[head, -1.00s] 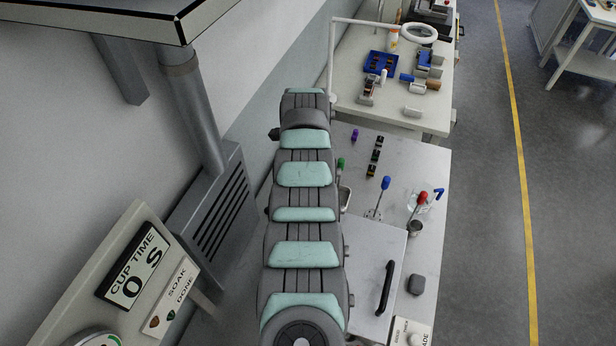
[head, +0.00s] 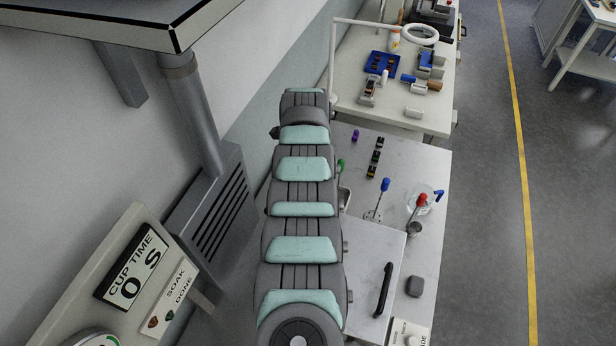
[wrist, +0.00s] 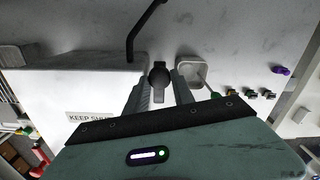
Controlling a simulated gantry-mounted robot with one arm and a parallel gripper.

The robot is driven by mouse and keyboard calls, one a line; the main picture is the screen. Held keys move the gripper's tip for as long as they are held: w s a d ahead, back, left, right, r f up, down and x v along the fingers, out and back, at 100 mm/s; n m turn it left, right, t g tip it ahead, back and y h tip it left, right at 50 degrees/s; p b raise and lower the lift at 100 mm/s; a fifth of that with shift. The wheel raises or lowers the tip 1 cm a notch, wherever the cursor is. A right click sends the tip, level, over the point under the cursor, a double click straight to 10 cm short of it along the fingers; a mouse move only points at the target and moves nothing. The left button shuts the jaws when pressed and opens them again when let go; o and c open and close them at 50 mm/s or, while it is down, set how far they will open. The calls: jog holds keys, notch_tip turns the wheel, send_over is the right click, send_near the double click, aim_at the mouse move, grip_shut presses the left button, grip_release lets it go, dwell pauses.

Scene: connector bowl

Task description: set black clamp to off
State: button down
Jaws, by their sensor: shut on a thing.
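The black clamp (wrist: 158,73) shows in the wrist view as a dark round knob with a bar across it. Its bar runs nearly up and down in the picture, towards my gripper's palm. My gripper (wrist: 160,90) has one finger on each side of the lower part of the bar and is shut on it. The finger contact itself is hard to see. In the head view my arm hides both the gripper and the clamp.
A white tray (wrist: 191,73) lies close to the right of the clamp. A black handle (head: 384,290) stands on a pale panel. Blue-topped (head: 385,185) and red-topped (head: 422,198) tools stand on the bench. Small dark connectors (wrist: 250,93) and a purple piece (wrist: 281,70) lie farther right.

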jog(key=shift+d, duration=0.1)
dwell(0.7)
jog(key=c, duration=1.1)
grip_release()
jog(key=shift+w, duration=0.1)
jog(key=shift+o, duration=0.2)
jog(key=shift+r, duration=0.1)
notch_tip(320, 180, up, 11)
jog(key=b, duration=0.1)
jog(key=shift+f, duration=0.2)
